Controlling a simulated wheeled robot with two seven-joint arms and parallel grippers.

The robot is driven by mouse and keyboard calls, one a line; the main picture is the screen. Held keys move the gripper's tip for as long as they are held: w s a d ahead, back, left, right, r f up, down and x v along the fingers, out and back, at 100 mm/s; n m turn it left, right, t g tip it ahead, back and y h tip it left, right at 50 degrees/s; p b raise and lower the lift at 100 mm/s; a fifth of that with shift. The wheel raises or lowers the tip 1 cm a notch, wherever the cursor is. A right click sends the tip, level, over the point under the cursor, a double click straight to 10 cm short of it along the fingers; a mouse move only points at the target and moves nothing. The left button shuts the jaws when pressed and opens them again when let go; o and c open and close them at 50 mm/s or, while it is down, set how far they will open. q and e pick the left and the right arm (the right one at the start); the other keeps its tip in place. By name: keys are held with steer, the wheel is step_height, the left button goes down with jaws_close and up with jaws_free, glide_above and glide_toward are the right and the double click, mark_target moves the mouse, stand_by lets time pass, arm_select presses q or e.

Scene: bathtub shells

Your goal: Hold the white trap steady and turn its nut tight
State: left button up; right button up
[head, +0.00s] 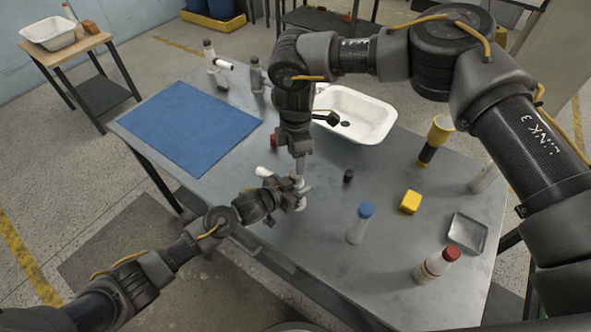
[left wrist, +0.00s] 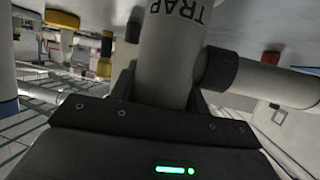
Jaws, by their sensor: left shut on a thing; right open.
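The white trap (head: 300,168) stands near the front edge of the grey table, with its side pipe (head: 264,171) pointing left. My left gripper (head: 298,190) is shut on the trap's body, low down. In the left wrist view the trap (left wrist: 170,55) fills the middle, with part of the word "TRAP" readable and the side pipe running right. My right gripper (head: 297,156) is open and points straight down over the trap's upper end.
A blue mat (head: 190,128) lies at left and a white basin (head: 357,113) stands behind. To the right are a blue-capped bottle (head: 358,225), a yellow block (head: 410,202), a red-capped bottle (head: 436,265), a metal tray (head: 468,233) and a yellow-black tool (head: 436,138).

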mark_target(295, 176)
step_height(295, 176, down, 6)
steer(key=shift+f, duration=0.25)
steer(key=c, duration=1)
steer(key=shift+n, duration=0.3)
steer(key=n, duration=0.4)
steer(key=shift+n, duration=2.3)
